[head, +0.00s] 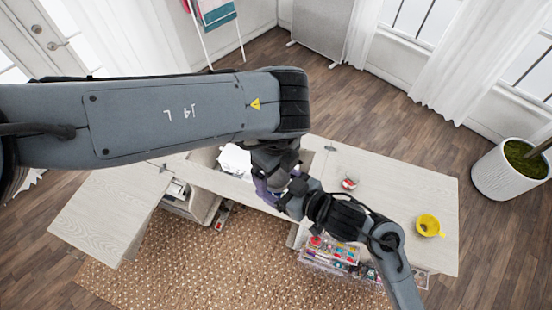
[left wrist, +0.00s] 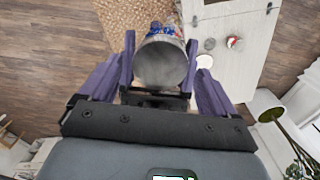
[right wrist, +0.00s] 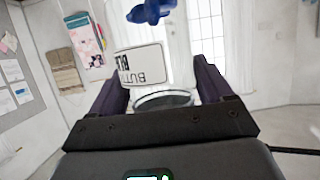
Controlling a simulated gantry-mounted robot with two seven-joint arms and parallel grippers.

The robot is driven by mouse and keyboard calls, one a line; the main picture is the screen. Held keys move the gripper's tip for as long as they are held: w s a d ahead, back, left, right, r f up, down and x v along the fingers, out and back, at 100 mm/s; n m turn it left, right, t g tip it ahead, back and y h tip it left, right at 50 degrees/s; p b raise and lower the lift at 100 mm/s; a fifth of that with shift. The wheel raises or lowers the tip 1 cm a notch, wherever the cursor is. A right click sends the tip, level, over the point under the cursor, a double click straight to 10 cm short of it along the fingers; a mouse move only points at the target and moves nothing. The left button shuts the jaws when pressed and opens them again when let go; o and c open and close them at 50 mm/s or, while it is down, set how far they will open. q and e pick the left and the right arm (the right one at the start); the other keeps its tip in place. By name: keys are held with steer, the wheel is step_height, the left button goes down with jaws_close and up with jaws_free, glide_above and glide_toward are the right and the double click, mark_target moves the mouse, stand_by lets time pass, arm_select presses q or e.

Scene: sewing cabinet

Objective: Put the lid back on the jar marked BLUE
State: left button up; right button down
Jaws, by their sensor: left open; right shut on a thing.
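A clear jar (left wrist: 162,62) is between my right gripper's fingers (right wrist: 160,94), which are shut on it. Its label (right wrist: 140,64) reads upside down, with part of BUTTONS and BLUE showing. A blue mass (right wrist: 150,11) shows beyond the label. In the left wrist view a round grey end of the jar faces me; I cannot tell whether this is its mouth or base. My left gripper (left wrist: 158,84) is open, its fingers spread outside the right gripper's fingers. In the head view both grippers are close together, mostly hidden by my arms. I cannot make out the lid for certain.
A jar with red contents (head: 349,184) and a yellow cup-like thing (head: 428,225) stand on the pale tabletop (head: 400,190). An open drawer (head: 330,256) of coloured items is below.

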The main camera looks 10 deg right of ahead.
arm_select(q)
steer(key=shift+f, duration=0.65)
steer(key=c, duration=1.1)
steer(key=m, duration=0.6)
steer(key=shift+m, duration=0.3)
steer(key=o, duration=1.2)
steer(key=shift+c, duration=0.2)
